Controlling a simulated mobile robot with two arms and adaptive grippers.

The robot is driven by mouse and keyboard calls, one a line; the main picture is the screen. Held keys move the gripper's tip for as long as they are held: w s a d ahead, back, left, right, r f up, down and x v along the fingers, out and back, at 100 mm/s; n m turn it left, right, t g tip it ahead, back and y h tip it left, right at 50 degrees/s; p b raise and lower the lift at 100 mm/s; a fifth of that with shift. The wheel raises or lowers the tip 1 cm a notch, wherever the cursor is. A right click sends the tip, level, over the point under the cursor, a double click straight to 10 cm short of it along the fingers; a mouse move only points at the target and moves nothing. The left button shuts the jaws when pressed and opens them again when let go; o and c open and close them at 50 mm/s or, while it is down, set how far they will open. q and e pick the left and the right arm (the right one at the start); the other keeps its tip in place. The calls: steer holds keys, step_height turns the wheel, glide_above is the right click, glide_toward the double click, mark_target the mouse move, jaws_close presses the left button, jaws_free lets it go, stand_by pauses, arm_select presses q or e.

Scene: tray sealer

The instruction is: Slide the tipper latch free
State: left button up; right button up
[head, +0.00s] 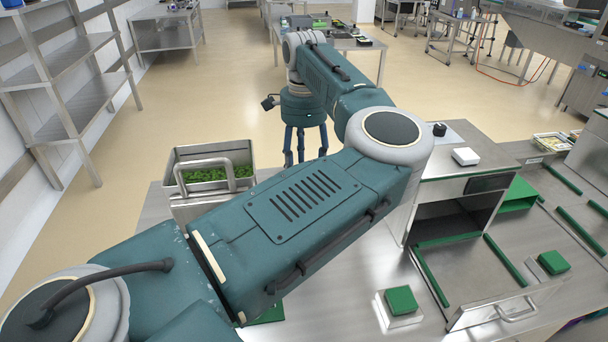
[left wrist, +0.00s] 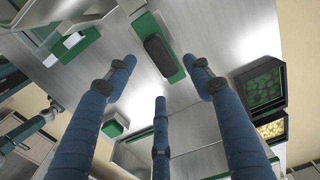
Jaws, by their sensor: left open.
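I cannot tell whether this is the tipper latch. The steel bin (head: 181,158), with a raised handle and green leaves inside, stands left of my arm in the head view. My right gripper is not in view.
My left arm covers much of the steel worktop (head: 350,290). A steel machine housing (head: 468,162) with an open front stands on the right, near green-topped blocks (head: 400,300) and green rails. Dark trays of food (left wrist: 262,88) show in the wrist view. Open floor lies beyond.

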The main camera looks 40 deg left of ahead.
arm_select(q)
step_height(320, 180, up, 8)
steer(key=shift+d, duration=0.15)
stand_by(0.6)
